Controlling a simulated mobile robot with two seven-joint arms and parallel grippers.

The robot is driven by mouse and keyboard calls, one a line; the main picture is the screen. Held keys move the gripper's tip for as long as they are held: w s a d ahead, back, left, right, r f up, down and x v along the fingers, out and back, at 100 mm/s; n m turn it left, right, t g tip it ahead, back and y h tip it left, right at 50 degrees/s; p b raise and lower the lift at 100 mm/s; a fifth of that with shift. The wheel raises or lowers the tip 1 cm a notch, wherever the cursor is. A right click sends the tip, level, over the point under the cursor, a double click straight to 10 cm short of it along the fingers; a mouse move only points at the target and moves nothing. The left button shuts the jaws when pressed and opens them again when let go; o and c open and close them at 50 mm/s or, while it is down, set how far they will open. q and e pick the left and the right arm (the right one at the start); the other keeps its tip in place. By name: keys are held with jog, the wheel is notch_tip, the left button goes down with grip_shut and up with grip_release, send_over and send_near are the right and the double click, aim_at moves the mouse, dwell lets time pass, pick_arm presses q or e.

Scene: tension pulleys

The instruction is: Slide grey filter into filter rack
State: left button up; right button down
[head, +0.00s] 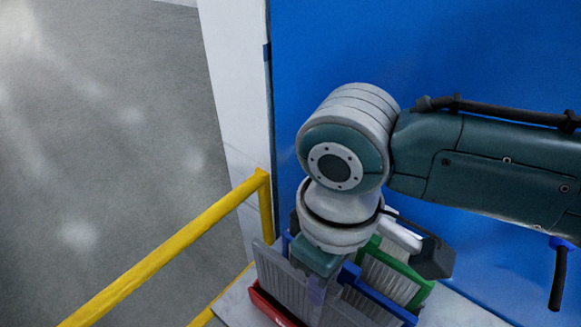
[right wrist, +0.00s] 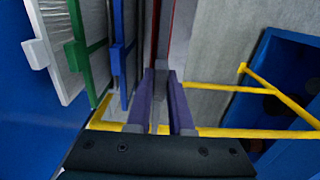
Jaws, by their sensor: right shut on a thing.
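The grey filter (head: 283,279) is a ribbed panel standing on edge at the bottom of the head view. My right gripper (head: 317,290) points down over it, with its purple fingers at the filter's middle. In the right wrist view the fingers of my right gripper (right wrist: 161,82) are shut on a narrow grey part between them. The filter's lower part is out of view or hidden. The filter rack itself cannot be made out clearly, so I cannot tell how the filter sits in it. My left gripper is not in view.
A blue-framed filter (head: 378,293) and a green-framed filter (head: 407,267) stand close beside, on the right. A red part (head: 272,309) lies low at the left. A yellow rail (head: 170,247) runs along the left, and a blue wall (head: 440,50) stands behind.

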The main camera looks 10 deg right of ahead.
jog(key=shift+f+b, duration=0.85)
jog(key=shift+f, duration=0.6)
jog(key=shift+f, duration=0.1)
dwell(0.4)
jog(key=shift+f+b, duration=0.75)
jog(key=shift+f, duration=0.55)
jog(key=c, duration=0.7)
grip_release()
jog(key=shift+c, duration=0.2)
notch_tip(320, 180, up, 10)
jog(key=shift+p, duration=0.5)
